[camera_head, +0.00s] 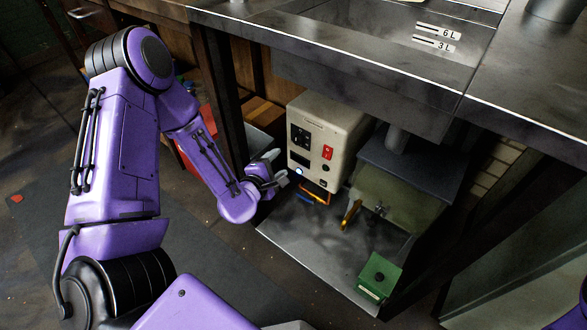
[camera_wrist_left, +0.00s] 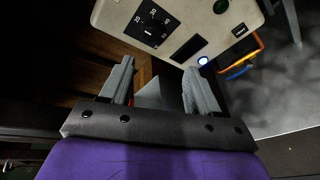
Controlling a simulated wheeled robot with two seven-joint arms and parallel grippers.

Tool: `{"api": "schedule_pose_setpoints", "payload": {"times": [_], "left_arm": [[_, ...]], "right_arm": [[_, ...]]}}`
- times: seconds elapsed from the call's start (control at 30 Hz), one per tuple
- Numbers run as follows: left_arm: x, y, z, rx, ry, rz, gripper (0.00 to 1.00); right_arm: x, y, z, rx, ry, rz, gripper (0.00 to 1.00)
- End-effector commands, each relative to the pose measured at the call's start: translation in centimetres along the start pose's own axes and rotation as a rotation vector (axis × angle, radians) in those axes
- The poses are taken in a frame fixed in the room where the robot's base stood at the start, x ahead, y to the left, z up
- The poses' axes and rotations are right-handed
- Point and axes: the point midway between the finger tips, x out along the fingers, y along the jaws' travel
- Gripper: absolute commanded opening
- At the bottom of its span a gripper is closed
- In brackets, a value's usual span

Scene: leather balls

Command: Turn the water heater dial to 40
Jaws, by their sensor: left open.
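The water heater (camera_head: 337,118) is a cream box under the counter; it also shows at the top of the left wrist view (camera_wrist_left: 200,28). Its black dial (camera_head: 300,137) is on the upper left of the front face. My left gripper (camera_head: 280,167) is open and empty, just left of the heater's lower front. In the left wrist view its two fingers (camera_wrist_left: 157,78) point toward the heater, apart from the dial. My right gripper is not in view.
Orange and blue pipes (camera_head: 314,194) hang below. A greenish tank (camera_head: 390,190) stands right, a green box (camera_head: 379,276) in front. The steel counter (camera_head: 350,52) overhangs the heater.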

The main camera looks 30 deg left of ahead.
Motion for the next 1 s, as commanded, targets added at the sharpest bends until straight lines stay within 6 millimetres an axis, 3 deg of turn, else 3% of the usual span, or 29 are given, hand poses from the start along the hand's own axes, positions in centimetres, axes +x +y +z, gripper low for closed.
{"api": "schedule_pose_setpoints", "payload": {"times": [0.03, 0.27, 0.6, 0.77, 1.0], "left_arm": [[0.8, -0.5, -0.5, -0.055, -0.015, 0.032, 0.61], [2.9, 0.7, -0.2, -0.124, -0.040, 0.067, 0.61], [10.0, 1.0, 0.0, -0.120, -0.038, 0.064, 0.61], [11.4, 1.2, 0.1, -0.121, -0.038, 0.062, 0.61], [11.5, 1.3, 0.2, -0.122, -0.037, 0.061, 0.61]], "right_arm": [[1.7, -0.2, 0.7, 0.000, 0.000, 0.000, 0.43], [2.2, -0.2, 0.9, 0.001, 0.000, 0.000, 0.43], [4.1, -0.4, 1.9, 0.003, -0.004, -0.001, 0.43], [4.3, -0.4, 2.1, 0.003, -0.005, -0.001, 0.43], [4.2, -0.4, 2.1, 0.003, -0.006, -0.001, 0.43]]}}
